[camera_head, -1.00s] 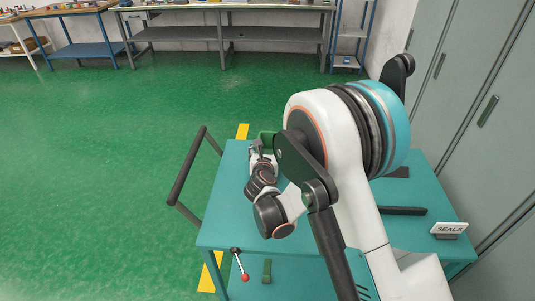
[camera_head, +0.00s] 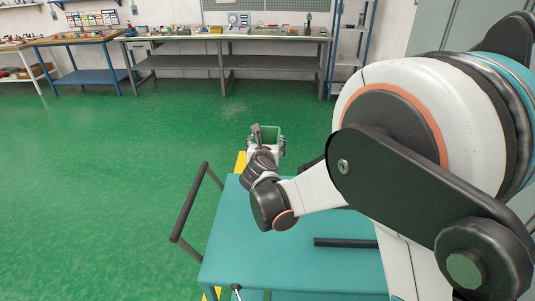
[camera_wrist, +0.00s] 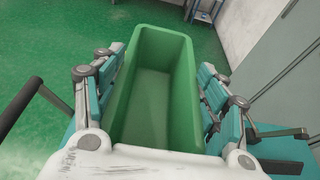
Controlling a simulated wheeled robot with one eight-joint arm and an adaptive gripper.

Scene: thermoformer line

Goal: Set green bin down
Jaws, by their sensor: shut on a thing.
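The green bin (camera_wrist: 152,95) fills the middle of the wrist view, open side toward the camera, and looks empty. My gripper (camera_wrist: 160,92) is shut on it, with one finger along each side wall. In the head view the bin (camera_head: 268,134) shows small beyond my wrist, above the far left part of the teal cart. I cannot tell from these frames how far the bin is above the cart top.
The teal cart (camera_head: 262,255) has a dark push handle (camera_head: 190,203) on its left. A dark bar (camera_head: 340,242) lies on its top. Grey cabinets (camera_head: 430,28) stand at the right. Workbenches (camera_head: 225,65) line the back wall. Green floor is clear at the left.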

